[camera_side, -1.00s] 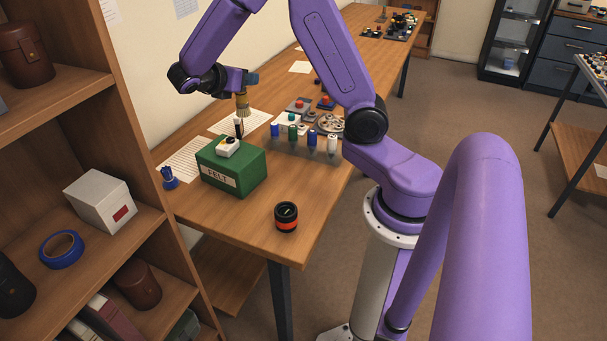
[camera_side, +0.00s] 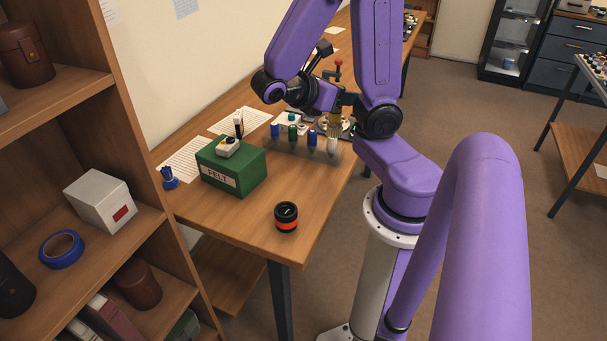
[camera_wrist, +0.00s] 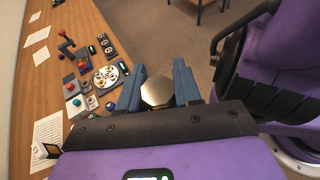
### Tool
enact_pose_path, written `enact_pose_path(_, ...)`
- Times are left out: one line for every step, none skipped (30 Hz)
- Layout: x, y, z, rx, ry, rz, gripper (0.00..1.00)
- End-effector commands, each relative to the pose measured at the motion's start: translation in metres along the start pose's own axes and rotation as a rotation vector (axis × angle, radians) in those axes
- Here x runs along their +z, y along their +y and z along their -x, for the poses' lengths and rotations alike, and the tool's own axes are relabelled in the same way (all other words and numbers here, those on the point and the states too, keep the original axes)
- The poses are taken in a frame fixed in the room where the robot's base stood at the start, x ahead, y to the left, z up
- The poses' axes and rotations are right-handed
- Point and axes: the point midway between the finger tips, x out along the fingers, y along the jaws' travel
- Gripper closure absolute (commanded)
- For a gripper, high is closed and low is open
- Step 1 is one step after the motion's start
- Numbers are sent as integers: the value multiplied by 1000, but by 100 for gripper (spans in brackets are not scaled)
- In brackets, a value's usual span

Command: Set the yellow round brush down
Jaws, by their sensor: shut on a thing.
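The yellow round brush (camera_side: 336,118) is in my gripper (camera_side: 343,103), held upright with its tan end down. It is above the right end of the row of small bottles, close over the white one (camera_side: 332,144); I cannot tell whether they touch. In the wrist view a pale metallic many-sided end of the brush (camera_wrist: 157,92) sits between the two blue fingers of my gripper (camera_wrist: 160,88). The fingers are closed against its sides. The lower part of the brush is hidden in that view.
Blue (camera_side: 312,138) and green (camera_side: 293,133) bottles stand in the row. A green FELT box (camera_side: 238,172) and a black lens barrel with an orange ring (camera_side: 286,217) are on the table (camera_side: 255,222). A round disc plate (camera_wrist: 110,75) lies beyond.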

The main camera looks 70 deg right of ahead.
Motion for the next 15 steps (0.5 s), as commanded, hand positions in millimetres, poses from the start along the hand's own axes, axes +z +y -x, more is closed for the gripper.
enact_pose_path(-4,0,-2,-1,-4,2,97)
enact_pose_path(-7,0,-3,-1,-4,1,97)
enact_pose_path(-11,0,-5,-2,-4,2,97)
enact_pose_path(-15,0,-7,-2,-5,3,97)
enact_pose_path(-18,0,-8,-2,-5,2,97)
enact_pose_path(-23,0,-10,-1,-5,3,97)
enact_pose_path(-27,0,-11,-1,-5,4,97)
enact_pose_path(-30,0,-13,-1,-5,3,97)
enact_pose_path(-35,0,-15,-2,-5,3,97)
enact_pose_path(-40,0,-17,-2,-7,4,97)
enact_pose_path(-45,0,-19,-2,-7,4,97)
enact_pose_path(-51,0,-22,-2,-7,4,97)
enact_pose_path(-55,0,-24,-2,-7,5,97)
enact_pose_path(-59,0,-25,-1,-6,3,97)
enact_pose_path(-65,0,-27,-1,-5,4,97)
